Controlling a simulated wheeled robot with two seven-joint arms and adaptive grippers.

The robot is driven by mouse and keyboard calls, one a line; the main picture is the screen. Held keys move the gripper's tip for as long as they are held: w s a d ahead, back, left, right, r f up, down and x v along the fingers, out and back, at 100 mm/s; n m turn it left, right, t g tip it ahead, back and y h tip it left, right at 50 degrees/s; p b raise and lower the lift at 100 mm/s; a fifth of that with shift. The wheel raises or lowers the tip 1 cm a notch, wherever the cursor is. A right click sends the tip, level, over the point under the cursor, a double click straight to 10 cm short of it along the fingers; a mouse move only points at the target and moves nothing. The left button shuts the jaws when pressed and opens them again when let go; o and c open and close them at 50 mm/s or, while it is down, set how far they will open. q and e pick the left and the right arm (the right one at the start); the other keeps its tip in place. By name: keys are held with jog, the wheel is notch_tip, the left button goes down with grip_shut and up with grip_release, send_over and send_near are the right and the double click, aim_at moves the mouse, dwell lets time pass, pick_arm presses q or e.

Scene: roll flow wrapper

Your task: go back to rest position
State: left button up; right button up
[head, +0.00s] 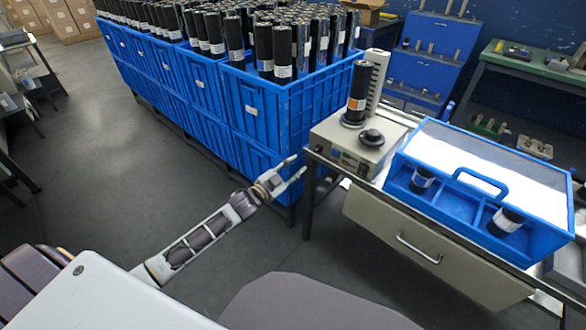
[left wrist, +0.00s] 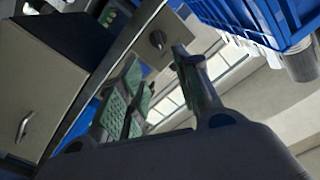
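My left gripper (head: 294,170) is in the head view, reaching in from the lower left. It hangs in the air in front of the blue crates, left of the workbench. Its two fingers are spread with nothing visible between them. The left wrist view shows the same gripper (left wrist: 162,85) with its green-padded fingers apart and empty. My right gripper is in neither view.
Blue crates (head: 205,130) full of black rolls (head: 235,40) stand behind the gripper. The workbench drawer (head: 420,250) is at right; on top are a wrapper machine (head: 345,150) holding a black roll (head: 358,90) and a blue carrier (head: 450,205). Open floor (head: 110,170) lies left.

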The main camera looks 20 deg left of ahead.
pick_arm(q)
jog(key=shift+s+f, duration=0.1)
jog(key=shift+f, duration=0.05)
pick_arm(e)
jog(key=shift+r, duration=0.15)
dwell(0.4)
